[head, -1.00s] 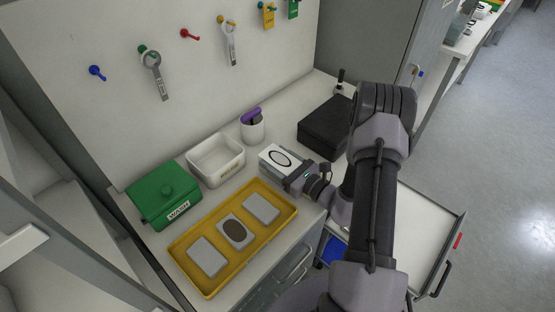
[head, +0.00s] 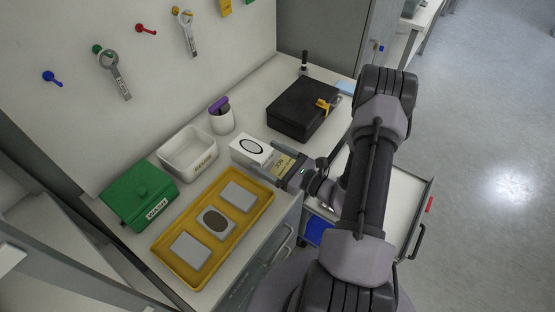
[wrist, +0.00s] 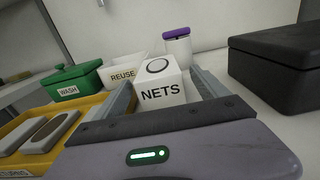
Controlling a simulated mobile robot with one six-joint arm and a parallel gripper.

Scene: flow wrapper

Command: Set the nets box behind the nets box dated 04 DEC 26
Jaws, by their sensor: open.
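A white nets box (head: 252,150) with a black oval on top stands upright on the counter. In the wrist view the box (wrist: 160,92) shows "NETS" on its front. No date can be read on it, and I make out no second nets box. My gripper (head: 271,158) is open at the near right side of the box. In the wrist view its fingers (wrist: 163,80) lie to the left and right of the box, with visible room between. A pale yellow patch with unreadable marks (head: 285,163) shows between the fingers in the head view.
A yellow tray (head: 168,248) with grey pieces lies at front left. A green WASH box (head: 140,193), a white REUSE bin (head: 188,153) and a purple-topped white cup (head: 222,120) stand behind. A black case (head: 302,108) is to the right.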

